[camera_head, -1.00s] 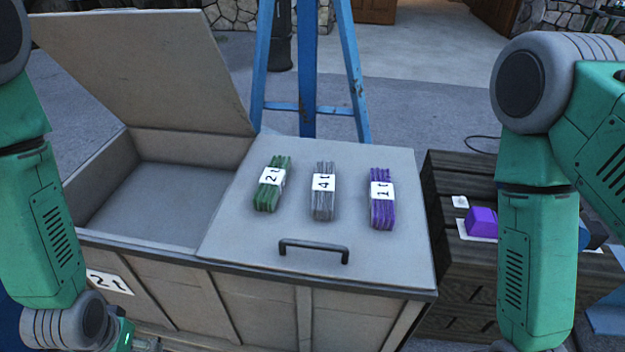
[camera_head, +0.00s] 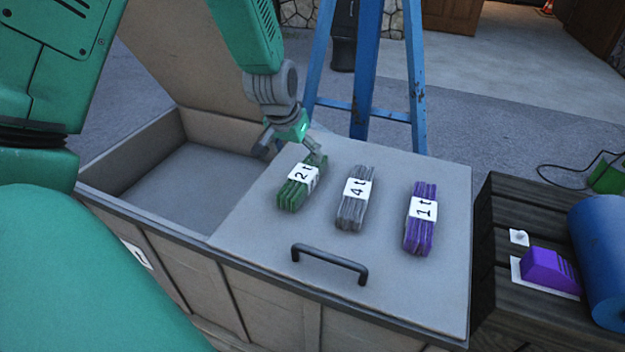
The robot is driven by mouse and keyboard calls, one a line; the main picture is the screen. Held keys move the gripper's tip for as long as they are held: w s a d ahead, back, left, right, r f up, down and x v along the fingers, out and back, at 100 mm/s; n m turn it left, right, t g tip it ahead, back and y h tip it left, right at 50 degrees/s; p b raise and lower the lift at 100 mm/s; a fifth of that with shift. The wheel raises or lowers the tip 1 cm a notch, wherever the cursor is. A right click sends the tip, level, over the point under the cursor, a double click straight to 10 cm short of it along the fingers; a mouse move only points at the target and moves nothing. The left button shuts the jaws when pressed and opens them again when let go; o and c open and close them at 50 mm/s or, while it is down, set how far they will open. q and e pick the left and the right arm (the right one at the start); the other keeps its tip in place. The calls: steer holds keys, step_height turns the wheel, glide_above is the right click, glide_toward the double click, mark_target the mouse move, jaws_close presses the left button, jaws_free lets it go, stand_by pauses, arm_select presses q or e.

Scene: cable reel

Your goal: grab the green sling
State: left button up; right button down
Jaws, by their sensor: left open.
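The green sling (camera_head: 294,196), a folded bundle with a white "2 t" label, lies on the closed grey lid of the box. My left gripper (camera_head: 291,148) is open just above and behind the sling's far end, with one finger close to it. I cannot tell whether that finger touches the sling. A grey sling (camera_head: 352,212) labelled "4 t" and a purple sling (camera_head: 420,235) labelled "1 t" lie to the right on the same lid. My right gripper is not in view.
The box lid (camera_head: 400,286) has a dark handle (camera_head: 330,262) in front of the slings. The left compartment (camera_head: 185,190) is open and looks empty. A blue stand (camera_head: 368,70) rises behind. A dark wooden crate (camera_head: 500,300) at right holds a purple block (camera_head: 548,268) and a blue cylinder (camera_head: 600,255).

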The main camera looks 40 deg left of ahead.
mark_target(303, 172)
arm_select(q)
steer(key=x, duration=0.4)
steer(key=shift+d+b, duration=0.15)
steer(key=shift+b, duration=0.15)
steer(key=x, duration=0.1)
steer(key=b+x, duration=0.1)
steer(key=x, duration=0.2)
steer(key=shift+s+f, duration=0.3)
steer(key=shift+f, duration=0.2)
steer(key=shift+w+f, duration=0.15)
steer(key=shift+f, duration=0.2)
steer(key=shift+r, duration=0.1)
steer(key=c, duration=1.7)
